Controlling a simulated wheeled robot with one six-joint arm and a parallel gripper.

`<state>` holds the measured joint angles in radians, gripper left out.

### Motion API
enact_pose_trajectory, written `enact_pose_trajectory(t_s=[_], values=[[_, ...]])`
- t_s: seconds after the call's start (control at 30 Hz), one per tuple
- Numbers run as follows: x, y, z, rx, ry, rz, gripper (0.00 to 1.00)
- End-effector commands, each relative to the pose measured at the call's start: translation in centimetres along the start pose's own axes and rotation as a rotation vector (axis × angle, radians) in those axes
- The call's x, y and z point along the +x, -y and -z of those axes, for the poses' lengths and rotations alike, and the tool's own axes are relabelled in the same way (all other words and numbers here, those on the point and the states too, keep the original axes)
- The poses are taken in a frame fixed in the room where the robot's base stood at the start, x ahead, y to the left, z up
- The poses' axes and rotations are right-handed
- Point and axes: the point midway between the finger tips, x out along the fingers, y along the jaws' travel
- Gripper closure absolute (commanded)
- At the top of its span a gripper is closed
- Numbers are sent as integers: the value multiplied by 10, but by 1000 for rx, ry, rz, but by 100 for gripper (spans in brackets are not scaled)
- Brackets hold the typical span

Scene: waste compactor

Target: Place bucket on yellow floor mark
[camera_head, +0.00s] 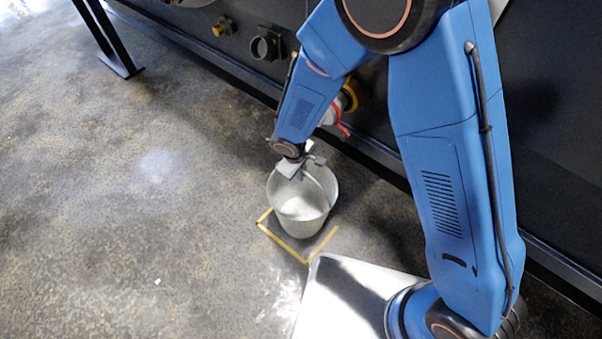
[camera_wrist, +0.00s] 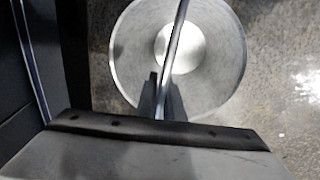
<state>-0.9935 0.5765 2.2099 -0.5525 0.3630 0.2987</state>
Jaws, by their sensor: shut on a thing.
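A light grey metal bucket (camera_head: 302,205) hangs upright below my gripper (camera_head: 303,168) in the head view. My gripper is shut on the bucket's handle. In the wrist view the bucket (camera_wrist: 215,85) is seen from above, empty, with the handle (camera_wrist: 182,30) running between the fingers of my gripper (camera_wrist: 160,95). The yellow floor mark (camera_head: 285,246) is a square outline on the floor.
The dark compactor wall (camera_head: 375,120) runs along the back right, with a pipe fitting (camera_head: 265,45) and a valve with a red handle (camera_head: 342,118). A black metal leg (camera_head: 118,60) stands at the upper left. The concrete floor (camera_head: 110,210) on the left is clear.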

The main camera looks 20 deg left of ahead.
Motion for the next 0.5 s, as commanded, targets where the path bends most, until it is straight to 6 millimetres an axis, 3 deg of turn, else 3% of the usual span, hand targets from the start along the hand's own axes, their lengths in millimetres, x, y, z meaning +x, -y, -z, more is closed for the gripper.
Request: enact_pose_trajectory(t_s=[0.2,0.23,0.3,0.5], values=[[2,0,0,-1,0,-1,100],[2,0,0,-1,0,0,88],[2,0,0,-1,0,0,74],[2,0,0,0,0,0,74]])
